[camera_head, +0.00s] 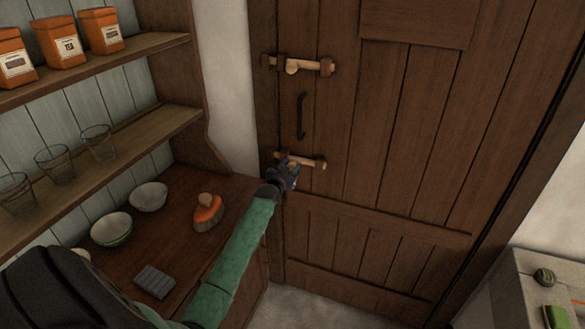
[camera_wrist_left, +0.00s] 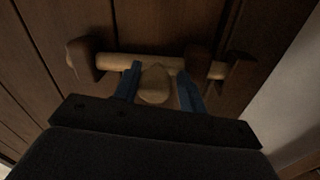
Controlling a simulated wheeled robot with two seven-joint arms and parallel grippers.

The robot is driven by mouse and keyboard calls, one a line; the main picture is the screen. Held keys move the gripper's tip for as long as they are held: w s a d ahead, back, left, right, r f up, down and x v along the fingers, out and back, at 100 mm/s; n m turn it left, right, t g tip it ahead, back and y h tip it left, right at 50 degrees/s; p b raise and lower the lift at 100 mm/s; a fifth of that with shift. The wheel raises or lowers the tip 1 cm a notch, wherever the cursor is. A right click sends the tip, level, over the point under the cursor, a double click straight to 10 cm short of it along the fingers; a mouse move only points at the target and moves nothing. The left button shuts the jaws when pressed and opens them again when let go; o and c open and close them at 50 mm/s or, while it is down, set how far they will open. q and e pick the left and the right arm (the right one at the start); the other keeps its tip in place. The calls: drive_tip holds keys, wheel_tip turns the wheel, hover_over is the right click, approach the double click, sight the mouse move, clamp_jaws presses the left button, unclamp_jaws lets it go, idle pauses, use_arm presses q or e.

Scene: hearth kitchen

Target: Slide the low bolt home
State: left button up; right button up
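The low bolt (camera_head: 309,162) is a pale wooden rod on the brown plank door, held by dark brackets. In the left wrist view the low bolt (camera_wrist_left: 116,62) runs through two brackets, and its right end reaches the edge of a dark keeper (camera_wrist_left: 240,72); I cannot tell whether it enters. My left gripper (camera_head: 290,170) is at this bolt. In the left wrist view its blue fingers (camera_wrist_left: 160,84) stand either side of the bolt's rounded knob (camera_wrist_left: 154,86), with a slim gap at the right. My right gripper is not in view.
An upper bolt (camera_head: 308,65) and a dark handle (camera_head: 301,116) are above on the door. A pale cabinet (camera_head: 525,275) stands lower right.

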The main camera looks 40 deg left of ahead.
use_arm(q)
drive_tip(key=shift+o, duration=0.8)
drive_tip(key=shift+f, duration=0.1)
drive_tip(key=shift+s, duration=0.2)
drive_tip(key=s+d+b, duration=0.1)
drive_tip(key=s+b, duration=0.2)
drive_tip(key=s, duration=0.4)
drive_tip(key=shift+s+d, duration=0.15)
drive_tip(key=shift+d, duration=0.05)
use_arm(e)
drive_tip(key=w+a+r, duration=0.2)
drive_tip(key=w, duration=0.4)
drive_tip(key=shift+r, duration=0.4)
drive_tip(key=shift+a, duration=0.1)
